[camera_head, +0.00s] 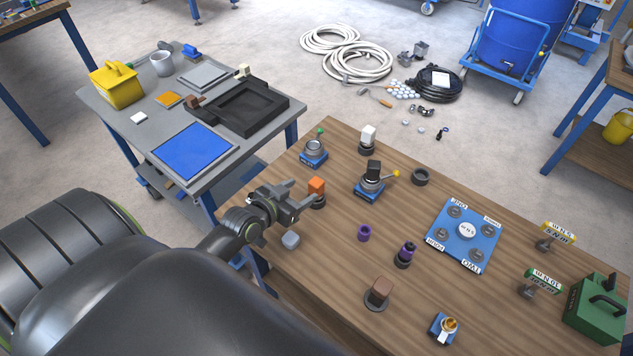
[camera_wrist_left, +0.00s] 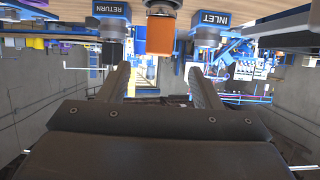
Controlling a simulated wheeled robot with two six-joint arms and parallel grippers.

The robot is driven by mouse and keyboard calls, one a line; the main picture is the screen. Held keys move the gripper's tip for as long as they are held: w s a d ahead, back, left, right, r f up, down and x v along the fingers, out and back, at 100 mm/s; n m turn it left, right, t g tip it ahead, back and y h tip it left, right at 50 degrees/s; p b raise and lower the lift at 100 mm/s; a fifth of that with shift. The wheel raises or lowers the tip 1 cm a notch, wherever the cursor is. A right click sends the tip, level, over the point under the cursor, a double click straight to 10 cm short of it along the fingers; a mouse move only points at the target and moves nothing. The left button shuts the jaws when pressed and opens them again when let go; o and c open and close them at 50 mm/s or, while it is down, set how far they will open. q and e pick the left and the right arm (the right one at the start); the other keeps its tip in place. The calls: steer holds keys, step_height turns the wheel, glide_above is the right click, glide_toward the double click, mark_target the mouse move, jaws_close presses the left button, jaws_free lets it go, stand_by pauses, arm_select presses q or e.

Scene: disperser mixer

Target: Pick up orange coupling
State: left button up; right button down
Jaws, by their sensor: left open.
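The orange coupling (camera_head: 317,186) is a small orange block upright on a dark round base (camera_head: 317,202), near the left edge of the wooden table (camera_head: 345,285). In the left wrist view, which looks upside down, the orange coupling (camera_wrist_left: 160,36) hangs from the top, lined up with the gap between the fingers. My left gripper (camera_head: 299,197) is open and empty just left of the coupling. In the wrist view the fingers of the left gripper (camera_wrist_left: 162,78) lie apart, short of the coupling. My right gripper is not in view.
A grey rounded block (camera_head: 290,240) lies close to my left gripper. Blue-based fittings (camera_head: 314,152) and (camera_head: 370,187) stand behind and to the right. A purple ring (camera_head: 364,233) and a blue plate (camera_head: 463,236) are farther right. A grey cart (camera_head: 219,162) stands beyond the table's left edge.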

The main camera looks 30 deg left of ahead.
mark_target(320, 180)
arm_select(q)
steer(key=shift+p+x, duration=0.4)
steer(key=shift+x, duration=4.45)
steer(key=shift+d, duration=0.1)
steer(key=c, duration=1.2)
